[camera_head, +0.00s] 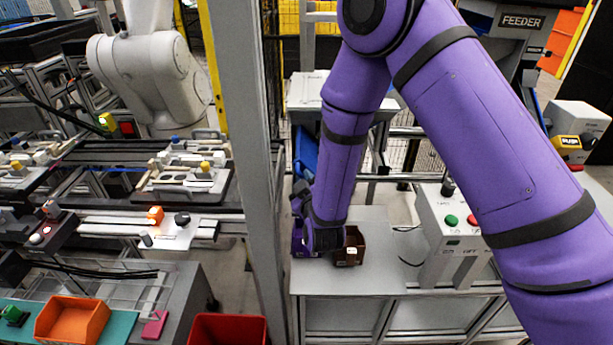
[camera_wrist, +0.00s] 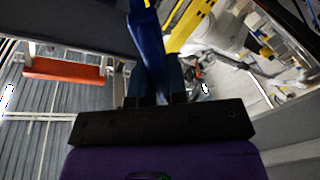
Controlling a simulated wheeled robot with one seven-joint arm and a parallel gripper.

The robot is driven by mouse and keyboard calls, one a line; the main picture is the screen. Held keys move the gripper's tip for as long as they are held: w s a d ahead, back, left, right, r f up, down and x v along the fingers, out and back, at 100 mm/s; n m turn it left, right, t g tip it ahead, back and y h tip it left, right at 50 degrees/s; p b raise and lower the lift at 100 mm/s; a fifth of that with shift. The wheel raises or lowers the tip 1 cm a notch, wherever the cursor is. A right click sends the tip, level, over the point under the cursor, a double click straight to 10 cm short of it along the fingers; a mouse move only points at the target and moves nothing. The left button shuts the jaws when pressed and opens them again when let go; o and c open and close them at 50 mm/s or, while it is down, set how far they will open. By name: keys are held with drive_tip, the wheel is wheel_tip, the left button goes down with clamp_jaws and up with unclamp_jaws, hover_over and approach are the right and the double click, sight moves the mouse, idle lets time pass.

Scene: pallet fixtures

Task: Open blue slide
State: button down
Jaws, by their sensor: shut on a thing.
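The blue slide (camera_head: 305,150) shows in the head view as a blue piece just left of my forearm, below a grey box. My arm hides part of it. In the wrist view, a blue bar of the slide (camera_wrist: 147,42) runs from the top down between the dark fingers of my gripper (camera_wrist: 158,80). The fingers are closed on this blue bar. In the head view my wrist is low over the grey table, and the fingertips are hard to make out.
A small brown box (camera_head: 351,246) stands on the grey table (camera_head: 335,282) right beside my wrist. A control box (camera_head: 452,225) with green and red buttons is farther right. A grey post (camera_head: 245,150) rises on the left. A red bin (camera_head: 228,330) is low left.

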drive_tip(key=c, duration=1.1)
unclamp_jaws()
drive_tip(key=shift+c, duration=0.2)
drive_tip(key=shift+s, duration=0.1)
drive_tip(key=s+d, duration=0.2)
drive_tip(key=s, duration=0.8)
drive_tip(key=shift+s, duration=0.25)
